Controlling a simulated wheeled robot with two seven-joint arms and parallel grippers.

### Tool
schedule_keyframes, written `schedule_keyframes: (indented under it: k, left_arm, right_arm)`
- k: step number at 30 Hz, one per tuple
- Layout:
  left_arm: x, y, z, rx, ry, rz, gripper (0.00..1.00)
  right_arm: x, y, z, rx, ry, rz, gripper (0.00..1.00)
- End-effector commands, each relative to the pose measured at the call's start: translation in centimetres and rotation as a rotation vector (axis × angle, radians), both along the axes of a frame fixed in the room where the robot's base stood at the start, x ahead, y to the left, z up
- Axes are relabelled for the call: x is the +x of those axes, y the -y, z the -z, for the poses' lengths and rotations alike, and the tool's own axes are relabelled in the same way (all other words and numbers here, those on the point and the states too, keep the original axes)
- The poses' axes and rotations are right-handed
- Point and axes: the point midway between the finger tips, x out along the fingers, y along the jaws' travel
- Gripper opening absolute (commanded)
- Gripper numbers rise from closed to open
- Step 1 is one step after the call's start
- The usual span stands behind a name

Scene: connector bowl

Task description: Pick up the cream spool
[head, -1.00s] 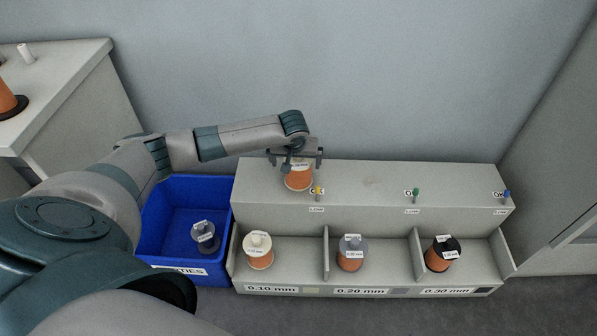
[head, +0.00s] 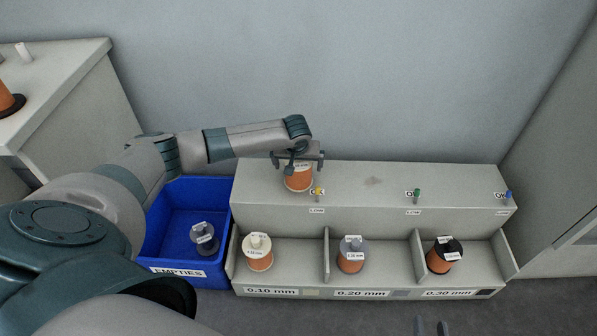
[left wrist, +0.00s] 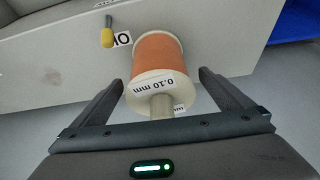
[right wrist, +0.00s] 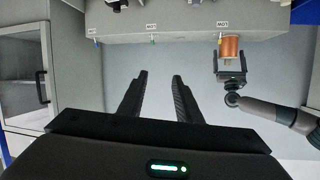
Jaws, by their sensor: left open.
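A spool with orange-brown wire and cream flanges, labelled 0.10 mm (left wrist: 158,62), stands on top of the grey rack; it also shows in the head view (head: 298,180). My left gripper (head: 298,160) is open at the spool's knob end. In the left wrist view its fingers (left wrist: 158,90) lie on either side of the spool, with gaps visible. A second cream-topped spool (head: 257,257) stands in the 0.10 mm compartment below. My right gripper (right wrist: 158,80) is open and empty; its fingertips show at the bottom edge of the head view (head: 432,327).
The grey rack (head: 440,185) has a yellow, a green and a blue switch. Grey-topped (head: 351,258) and black-topped (head: 442,257) spools stand in the other compartments. A blue EMPTIES bin (head: 180,200) holds a bare spool (head: 204,238). A counter (head: 70,75) stands at left.

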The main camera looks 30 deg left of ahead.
Motion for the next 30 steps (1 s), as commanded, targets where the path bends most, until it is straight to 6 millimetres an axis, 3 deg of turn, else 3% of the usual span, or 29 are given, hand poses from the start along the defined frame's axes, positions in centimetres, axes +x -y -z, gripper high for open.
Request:
schedule_keyframes:
  k: [9,25,30]
  left_arm:
    - [0.9,-0.5,2.3,0.0,0.0,-0.001,0.98]
    - [1.0,-0.5,2.3,0.0,0.0,0.0,0.98]
    - [1.0,-0.5,2.3,0.0,0.0,0.0,0.58]
  right_arm:
    - [0.6,-0.8,-2.6,0.043,0.147,0.002,0.31]
    - [0.6,-0.8,-2.8,0.047,0.156,0.002,0.31]
    - [0.7,-0.8,-2.9,0.047,0.156,0.002,0.31]
